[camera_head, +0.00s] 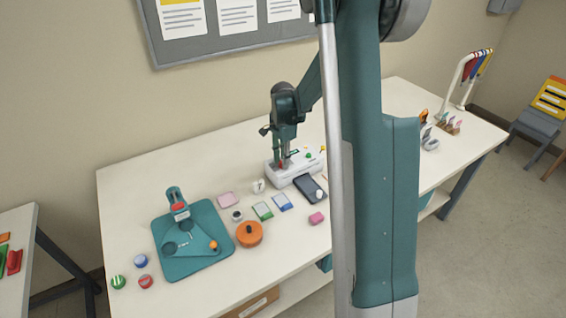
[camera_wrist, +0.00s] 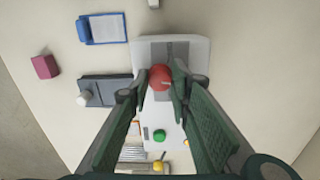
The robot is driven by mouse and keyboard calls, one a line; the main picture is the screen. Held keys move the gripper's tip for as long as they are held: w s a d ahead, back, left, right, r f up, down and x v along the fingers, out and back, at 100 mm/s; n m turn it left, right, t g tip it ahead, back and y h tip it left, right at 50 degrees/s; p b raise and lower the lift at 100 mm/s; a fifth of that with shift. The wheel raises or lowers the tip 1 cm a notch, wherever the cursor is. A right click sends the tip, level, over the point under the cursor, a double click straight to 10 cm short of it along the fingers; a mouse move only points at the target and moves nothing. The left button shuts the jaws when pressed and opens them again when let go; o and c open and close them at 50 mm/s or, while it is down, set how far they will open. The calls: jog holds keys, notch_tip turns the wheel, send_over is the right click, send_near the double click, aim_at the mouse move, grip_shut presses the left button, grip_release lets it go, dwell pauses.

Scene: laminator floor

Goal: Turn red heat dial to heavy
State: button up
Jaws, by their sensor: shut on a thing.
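The laminator (camera_head: 306,165) is a white machine at the back middle of the table, partly hidden behind my gripper in the head view. It shows below my gripper in the wrist view (camera_wrist: 200,55). The red heat dial (camera_wrist: 160,77) sits on its top. My gripper (camera_wrist: 161,80) is shut on the red dial, one finger on each side. In the head view my gripper (camera_head: 284,163) reaches down to the dial from above, and a bit of red shows at its tips. A green knob (camera_wrist: 159,135) and a yellow knob (camera_wrist: 158,167) are on the same machine. The dial's markings are not readable.
A dark phone-like slab (camera_head: 310,188) lies right in front of the laminator. Blue (camera_head: 282,202) and green (camera_head: 262,211) cards, a pink block (camera_head: 316,218) and an orange round container (camera_head: 249,233) lie nearer. A teal board (camera_head: 212,258) is at the left.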

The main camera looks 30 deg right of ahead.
jog(key=m+b, duration=0.1)
jog(key=m, duration=0.3)
jog(key=shift+m, duration=0.3)
jog(key=m+b, duration=0.1)
jog(key=m, duration=0.4)
dwell(0.3)
jog(key=o, duration=0.9)
jog(key=shift+r, duration=0.1)
jog(key=shift+r, duration=5.9)
